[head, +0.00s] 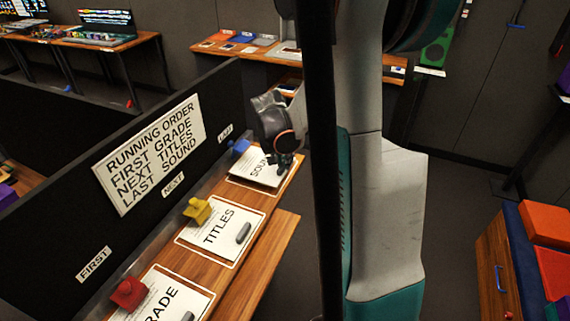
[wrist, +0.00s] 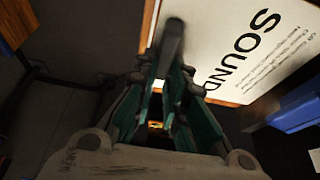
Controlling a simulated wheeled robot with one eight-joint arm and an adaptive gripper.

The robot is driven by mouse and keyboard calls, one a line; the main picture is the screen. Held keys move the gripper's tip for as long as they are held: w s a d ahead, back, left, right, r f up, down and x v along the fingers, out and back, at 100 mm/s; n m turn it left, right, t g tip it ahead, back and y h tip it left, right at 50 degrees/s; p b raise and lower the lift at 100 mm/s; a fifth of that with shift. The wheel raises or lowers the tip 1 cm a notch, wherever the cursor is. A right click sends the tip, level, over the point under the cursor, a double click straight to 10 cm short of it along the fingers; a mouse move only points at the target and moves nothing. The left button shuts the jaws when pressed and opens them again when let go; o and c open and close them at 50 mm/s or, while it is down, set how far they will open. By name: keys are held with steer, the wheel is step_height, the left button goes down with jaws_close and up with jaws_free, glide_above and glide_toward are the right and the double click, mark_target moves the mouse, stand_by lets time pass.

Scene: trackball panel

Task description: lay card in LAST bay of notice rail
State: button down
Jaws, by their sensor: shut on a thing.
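The white SOUND card (head: 249,172) is at the LAST bay of the wooden notice rail (head: 243,262), beside the blue clip (head: 239,147) and below the LAST label (head: 225,133). My gripper (head: 284,161) is at its right end. In the wrist view, my gripper (wrist: 168,85) is shut on the card's dark grey handle (wrist: 172,42), and the card (wrist: 235,35) looks flat, its edge close to the bay's outline. I cannot tell whether it touches the rail. The blue clip (wrist: 300,106) shows at right there. My arm hides part of the head view.
The TITLES card (head: 219,228) lies in the NEXT bay by a yellow clip (head: 197,210). The GRADE card (head: 168,299) lies in the FIRST bay by a red clip (head: 127,293). A black panel with an order sign (head: 150,150) stands behind the rail.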

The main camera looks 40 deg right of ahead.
steer(key=shift+f, duration=0.9)
steer(key=shift+r, duration=0.1)
steer(key=c, duration=1.6)
jaws_free()
steer(key=shift+c, duration=0.2)
steer(key=p+v, duration=0.2)
steer(key=v, duration=1)
steer(key=shift+p, duration=0.35)
steer(key=shift+s, duration=0.1)
